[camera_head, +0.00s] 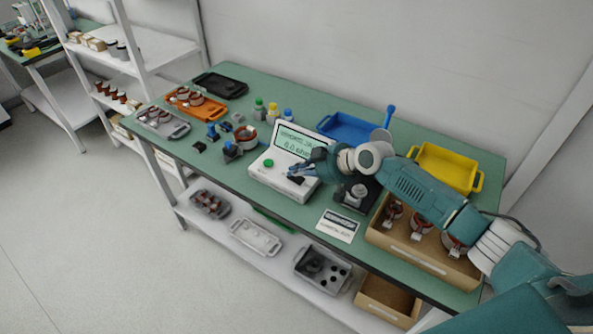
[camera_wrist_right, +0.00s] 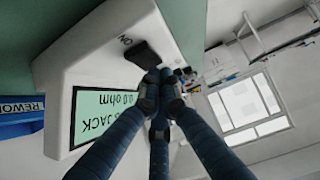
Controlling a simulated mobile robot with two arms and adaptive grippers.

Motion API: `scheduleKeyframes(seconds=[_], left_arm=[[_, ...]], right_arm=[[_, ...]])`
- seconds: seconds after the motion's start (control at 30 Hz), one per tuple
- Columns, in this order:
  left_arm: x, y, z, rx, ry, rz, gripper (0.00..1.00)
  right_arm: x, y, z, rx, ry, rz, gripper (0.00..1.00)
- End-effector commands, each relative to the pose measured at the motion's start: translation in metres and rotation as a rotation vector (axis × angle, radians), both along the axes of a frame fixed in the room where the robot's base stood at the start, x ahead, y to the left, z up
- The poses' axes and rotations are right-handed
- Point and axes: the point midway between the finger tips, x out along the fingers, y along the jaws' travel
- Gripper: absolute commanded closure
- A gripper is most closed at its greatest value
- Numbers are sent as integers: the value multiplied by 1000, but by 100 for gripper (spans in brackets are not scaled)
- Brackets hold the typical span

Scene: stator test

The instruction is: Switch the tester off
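The tester (camera_head: 262,178) is a white box on the green bench, with a sloped lit green display (camera_head: 295,143) reading about 0.0 ohm. A round green button (camera_head: 268,163) is on its left front. A black rocker switch (camera_wrist_right: 146,58) with a marking beside it shows in the right wrist view. My right gripper (camera_head: 297,172) is over the tester's front right. In the wrist view its fingers (camera_wrist_right: 160,88) are drawn together, empty, with the tips at the switch's edge. I cannot tell whether they touch it. My left gripper is not in view.
A blue tray (camera_head: 345,128) and yellow tray (camera_head: 446,167) stand behind my right arm. A cardboard box (camera_head: 415,250) with wound parts is to the right. A sign (camera_head: 338,226) lies at the front edge. Bottles and small parts sit left of the tester.

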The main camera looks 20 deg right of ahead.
Motion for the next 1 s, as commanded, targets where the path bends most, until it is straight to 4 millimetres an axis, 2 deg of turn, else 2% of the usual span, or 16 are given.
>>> scheduleKeyframes(seconds=[0.07, 0.1, 0.37, 0.73, 1.0], left_arm=[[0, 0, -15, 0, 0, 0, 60], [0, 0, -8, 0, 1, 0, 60], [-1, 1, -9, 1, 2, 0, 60], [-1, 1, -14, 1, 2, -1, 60], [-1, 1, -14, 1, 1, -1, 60]], right_arm=[[2, 3, -11, -1, 2, 1, 100], [6, 6, -4, -16, 20, 3, 100], [3, 3, -8, -16, 22, 1, 100], [15, 12, -5, -14, 19, 1, 100], [16, 13, -4, -14, 19, 1, 100]])
